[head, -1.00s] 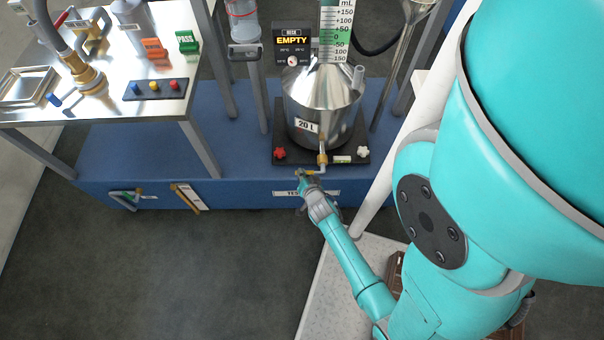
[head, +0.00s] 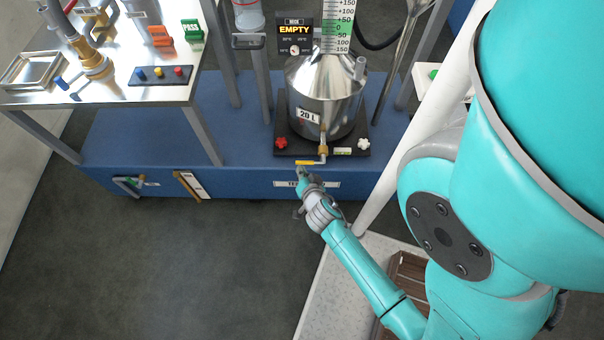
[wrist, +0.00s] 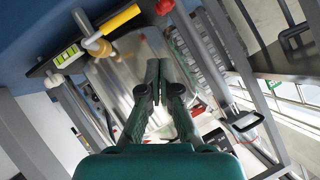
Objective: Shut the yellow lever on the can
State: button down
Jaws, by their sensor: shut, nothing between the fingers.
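The steel can (head: 327,97) marked "20 L" stands upright on a dark base plate. A brass valve (head: 322,150) comes out low on its front. The yellow lever (head: 306,162) points left from the valve in the head view, roughly level. In the wrist view the lever (wrist: 121,18) and the brass valve (wrist: 98,46) lie at the upper left. My gripper (head: 301,172) is just in front of the lever's free end. In the wrist view my gripper (wrist: 160,75) has its fingers together, empty, with the lever apart from them.
Red (head: 281,143) and white (head: 364,144) knobs flank the can on the plate. An "EMPTY" display (head: 295,31) and a scale (head: 337,25) stand behind. A steel table (head: 110,80) is at the left. Open floor lies in front of the blue platform (head: 240,182).

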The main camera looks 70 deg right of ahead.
jog(key=shift+s+a+r, duration=0.25)
jog(key=shift+a+r, duration=0.2)
jog(key=shift+a, duration=0.15)
dwell(0.3)
jog(key=s+a+r+n+t+y, duration=0.25)
jog(key=a+n, duration=0.25)
jog(key=a, duration=0.5)
jog(key=s+a+r+n+t+y, duration=0.1)
jog(key=s+a+r+n+y, duration=0.1)
jog(key=r, duration=0.5)
jog(key=s+a+r+n+t+y, duration=0.2)
jog(key=s+a+r+n, duration=0.3)
jog(key=a+r+n, duration=0.1)
jog(key=s+a+r+n+t+y, duration=0.1)
jog(key=s+a+r+n+y, duration=0.2)
jog(key=a+r, duration=0.3)
notch_tip(320, 180, up, 2)
jog(key=shift+s+a+r+n+t, duration=0.15)
jog(key=shift+a+n+t, duration=0.2)
jog(key=shift+n, duration=0.25)
